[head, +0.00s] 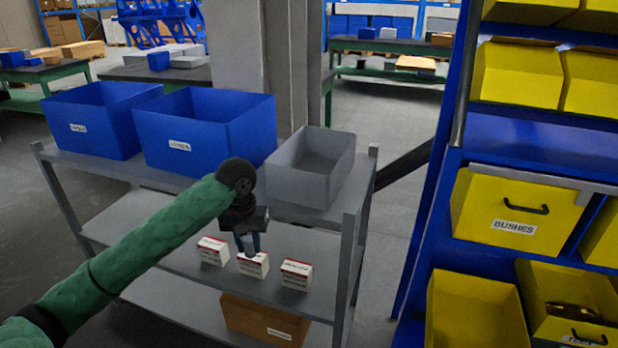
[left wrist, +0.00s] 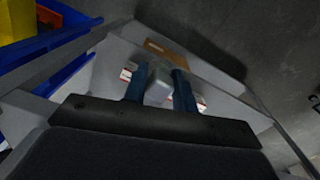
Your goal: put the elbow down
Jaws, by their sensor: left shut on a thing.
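My left gripper (head: 248,247) is at the end of the green arm, pointing down over the middle shelf of the grey rack (head: 180,225). It is in front of the small white-and-red boxes. In the left wrist view the blue fingers of my left gripper (left wrist: 158,84) are shut on a pale grey piece, which I take to be the elbow (left wrist: 158,80). Its full shape is hidden by the fingers and the dim light. In the head view the elbow hardly shows between the fingers. My right gripper is out of view.
White-and-red boxes (head: 297,274) stand on the middle shelf. Blue bins (head: 205,135) and an open, empty-looking grey bin (head: 312,170) stand on the top shelf. A brown carton (head: 262,320) is below. A blue rack with yellow bins (head: 515,215) stands at right.

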